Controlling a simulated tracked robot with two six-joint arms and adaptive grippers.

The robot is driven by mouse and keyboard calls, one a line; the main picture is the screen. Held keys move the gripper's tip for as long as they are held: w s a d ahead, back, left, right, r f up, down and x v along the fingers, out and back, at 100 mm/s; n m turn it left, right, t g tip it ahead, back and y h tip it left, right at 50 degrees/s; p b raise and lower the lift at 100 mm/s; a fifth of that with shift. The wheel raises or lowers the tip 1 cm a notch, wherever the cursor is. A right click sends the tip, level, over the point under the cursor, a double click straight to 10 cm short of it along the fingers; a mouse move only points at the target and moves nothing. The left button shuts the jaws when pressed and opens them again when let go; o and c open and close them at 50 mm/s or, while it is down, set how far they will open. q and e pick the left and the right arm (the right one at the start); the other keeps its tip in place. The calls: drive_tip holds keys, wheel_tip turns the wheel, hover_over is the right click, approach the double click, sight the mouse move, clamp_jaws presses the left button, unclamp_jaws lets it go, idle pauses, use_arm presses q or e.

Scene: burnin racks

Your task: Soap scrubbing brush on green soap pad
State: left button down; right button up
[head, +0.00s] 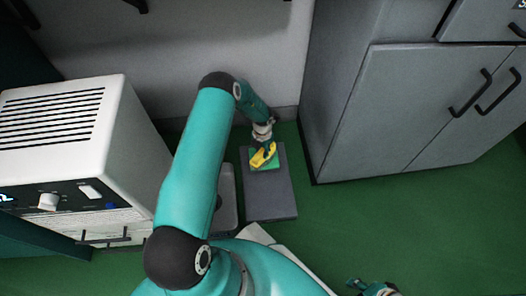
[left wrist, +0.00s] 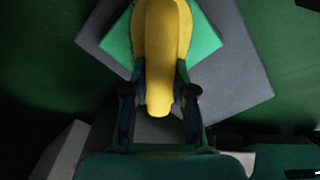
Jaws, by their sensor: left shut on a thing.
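A yellow scrubbing brush (head: 262,156) is at the green soap pad (head: 278,154) in the head view. My left gripper (head: 265,142) is shut on the brush. In the left wrist view the brush (left wrist: 160,50) stretches from between the fingers of my left gripper (left wrist: 160,95) out over the green pad (left wrist: 118,42). The pad lies on a grey board. The brush overlaps the pad in both views; I cannot tell whether they touch. My right gripper (head: 372,287) shows small at the bottom edge, and its fingers are unclear.
The grey board (head: 270,200) lies on the green floor (head: 400,215). A grey tray (head: 228,205) is beside it on the left. A white vented machine (head: 120,150) stands at the left. Grey cabinets (head: 395,110) stand at the right. The floor in front of the cabinets is clear.

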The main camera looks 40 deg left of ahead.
use_arm(q)
drive_tip(key=shift+f+b, duration=0.4)
drive_tip(key=shift+f, duration=0.1)
idle(1.2)
drive_tip(key=shift+r+p, duration=2.8)
drive_tip(key=shift+r, duration=0.75)
drive_tip(key=shift+d, duration=0.1)
